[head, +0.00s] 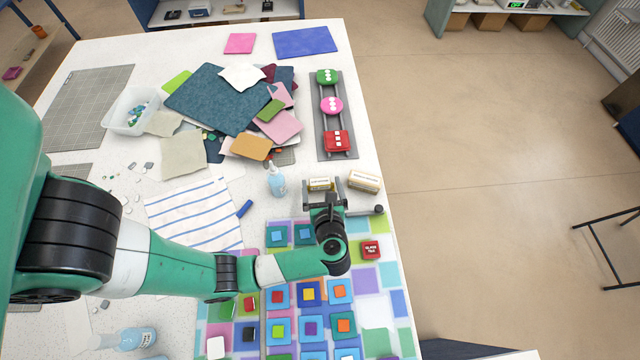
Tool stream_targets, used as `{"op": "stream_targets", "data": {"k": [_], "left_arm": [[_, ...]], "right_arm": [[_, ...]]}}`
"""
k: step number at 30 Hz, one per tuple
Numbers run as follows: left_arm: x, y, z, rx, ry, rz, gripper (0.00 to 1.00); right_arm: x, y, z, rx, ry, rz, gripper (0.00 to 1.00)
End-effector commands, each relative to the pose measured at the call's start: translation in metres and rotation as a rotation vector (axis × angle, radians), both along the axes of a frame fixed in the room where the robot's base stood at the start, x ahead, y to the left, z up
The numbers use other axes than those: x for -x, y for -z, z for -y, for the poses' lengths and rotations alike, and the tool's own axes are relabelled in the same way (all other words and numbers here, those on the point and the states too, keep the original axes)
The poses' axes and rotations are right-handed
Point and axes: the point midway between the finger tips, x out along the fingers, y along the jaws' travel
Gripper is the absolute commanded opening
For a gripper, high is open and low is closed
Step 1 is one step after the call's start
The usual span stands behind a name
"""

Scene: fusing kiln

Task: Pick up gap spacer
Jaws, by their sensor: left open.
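My left gripper (325,194) is open, its fingers pointing to the back of the table, above the top edge of the colourful tile mat (391,275). A small pale block with a gold-brown side (320,184) lies right at its fingertips, seemingly between or just beyond them. A larger cream and gold box (364,181) lies just to the right. I cannot tell for certain which of these is the gap spacer, as their labels are too small to read. The wrist hides part of the mat. My right gripper is not in view.
A clear spray bottle (277,181) stands just left of the gripper. A red block (371,250) lies on the mat to the right. A grey rack (341,88) with coloured pieces and piled glass sheets (221,97) lie farther back. The table's right edge is close.

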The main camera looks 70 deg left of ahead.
Motion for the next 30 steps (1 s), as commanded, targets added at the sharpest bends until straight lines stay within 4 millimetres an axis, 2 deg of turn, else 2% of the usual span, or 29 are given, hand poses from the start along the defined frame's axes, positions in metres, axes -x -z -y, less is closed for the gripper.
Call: {"op": "stream_targets", "data": {"k": [5,12,20,30], "left_arm": [[-0.001,0.004,-0.008,0.0,-0.001,0.0,1.0],[-0.006,0.02,-0.043,-0.001,-0.002,0.0,1.0],[-0.007,0.021,-0.047,0.0,0.001,0.0,1.0],[-0.007,0.021,-0.047,-0.001,0.001,0.001,0.41]], "right_arm": [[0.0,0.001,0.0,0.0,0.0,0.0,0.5],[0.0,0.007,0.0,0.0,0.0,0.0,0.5],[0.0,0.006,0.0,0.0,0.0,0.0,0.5],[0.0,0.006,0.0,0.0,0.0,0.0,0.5]]}}
